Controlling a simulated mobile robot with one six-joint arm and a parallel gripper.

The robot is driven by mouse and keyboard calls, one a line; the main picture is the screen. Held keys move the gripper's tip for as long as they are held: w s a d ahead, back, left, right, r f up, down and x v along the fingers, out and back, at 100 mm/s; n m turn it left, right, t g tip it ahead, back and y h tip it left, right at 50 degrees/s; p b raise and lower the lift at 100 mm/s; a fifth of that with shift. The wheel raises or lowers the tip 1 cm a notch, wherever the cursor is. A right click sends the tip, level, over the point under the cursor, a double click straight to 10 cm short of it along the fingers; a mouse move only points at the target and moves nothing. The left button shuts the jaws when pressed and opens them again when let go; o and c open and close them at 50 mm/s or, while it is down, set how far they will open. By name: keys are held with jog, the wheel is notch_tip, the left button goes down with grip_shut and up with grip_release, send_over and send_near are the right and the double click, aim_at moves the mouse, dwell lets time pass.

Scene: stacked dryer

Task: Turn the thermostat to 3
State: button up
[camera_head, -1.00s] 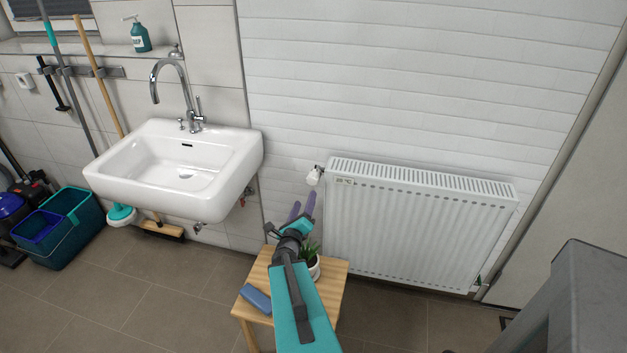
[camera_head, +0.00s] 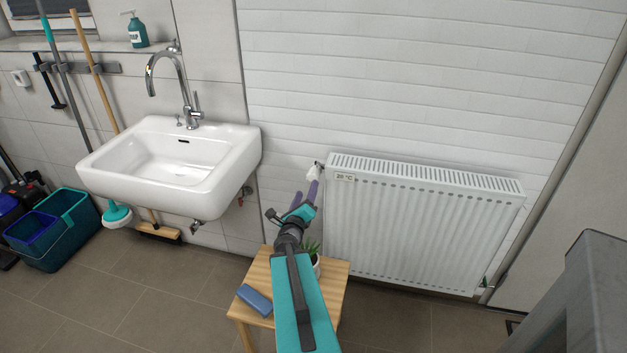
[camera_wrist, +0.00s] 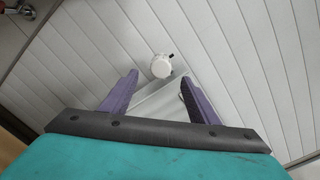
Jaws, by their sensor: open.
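The white thermostat knob (camera_head: 313,173) sits at the upper left corner of the white radiator (camera_head: 420,225). In the wrist view the thermostat (camera_wrist: 161,66) lies just beyond and between my purple fingertips. Its number markings are too small to read. My gripper (camera_wrist: 156,82) is open and empty, with its fingers spread to either side of the line to the knob. In the head view my gripper (camera_head: 306,196) is just below the knob, and a fingertip overlaps it there; I cannot tell whether they touch.
A wooden stool (camera_head: 262,275) with a potted plant (camera_head: 314,258) and a blue object (camera_head: 255,299) stands below my arm. A white sink (camera_head: 170,165) hangs to the left. The wall above the radiator is bare.

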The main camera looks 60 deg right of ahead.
aim_at(311, 178)
jog(key=shift+x, duration=4.85)
